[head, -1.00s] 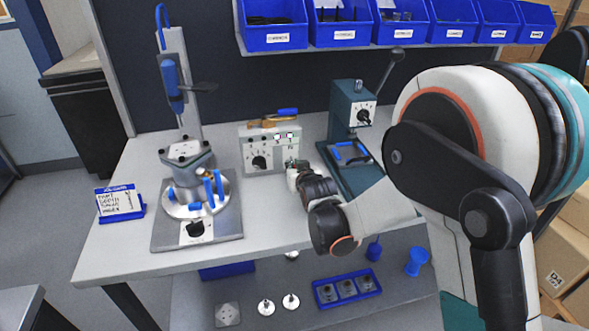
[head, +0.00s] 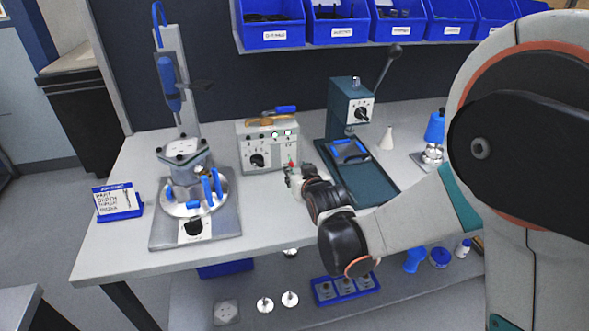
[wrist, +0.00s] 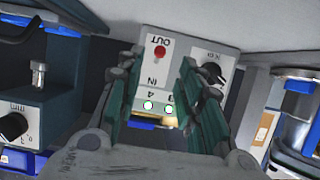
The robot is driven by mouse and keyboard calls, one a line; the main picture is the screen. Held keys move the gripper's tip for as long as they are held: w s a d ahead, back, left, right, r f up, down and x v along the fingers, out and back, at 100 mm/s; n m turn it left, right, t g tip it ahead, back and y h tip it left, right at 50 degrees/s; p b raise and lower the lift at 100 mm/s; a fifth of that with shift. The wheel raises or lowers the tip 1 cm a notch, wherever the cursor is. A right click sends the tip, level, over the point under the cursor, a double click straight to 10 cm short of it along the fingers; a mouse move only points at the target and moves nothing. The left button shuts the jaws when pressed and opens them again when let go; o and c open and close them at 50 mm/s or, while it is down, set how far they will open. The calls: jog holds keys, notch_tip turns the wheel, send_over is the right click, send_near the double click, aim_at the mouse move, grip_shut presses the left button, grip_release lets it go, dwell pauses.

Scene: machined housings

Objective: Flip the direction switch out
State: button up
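In the wrist view, which is upside down, the red lever tip (wrist: 159,52) lies closer to the OUT label than to the IN label. My gripper (wrist: 157,64) is open, its green-padded fingers apart on either side of the lever, with clear space between. In the head view my gripper (head: 291,173) is at the box's lower right front, with the red tip just above it. Contact with the lever cannot be told.
The box also carries a black knob (head: 257,160) and two lit lamps (wrist: 148,105). A fixture with blue clamps (head: 193,190) stands left, a green press (head: 350,105) right. A blue-handled tool (head: 285,109) lies on the box. Front bench space is clear.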

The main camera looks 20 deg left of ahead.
jog(key=shift+v, duration=2.2)
